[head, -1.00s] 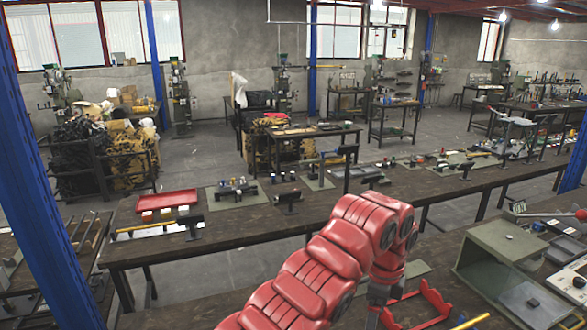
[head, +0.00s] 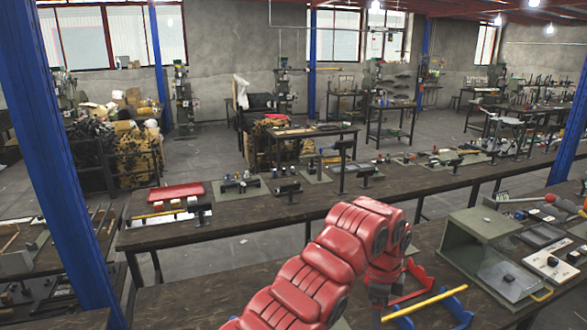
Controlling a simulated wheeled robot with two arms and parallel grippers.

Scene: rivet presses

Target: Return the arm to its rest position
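One of my arms, red and segmented, rises from the bottom edge left of centre and bends down over the near bench (head: 430,245). It appears to be my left arm. Its dark wrist end, with the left gripper (head: 377,312), points down at the bottom of the head view. The fingertips are not clearly visible, so I cannot tell whether it is open or holds anything. My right gripper is not in view.
Beside the wrist lie a red bracket (head: 416,275) and a yellow bar on blue supports (head: 430,302). A long bench with a red tray (head: 176,192) stands beyond. A blue post (head: 58,160) stands left.

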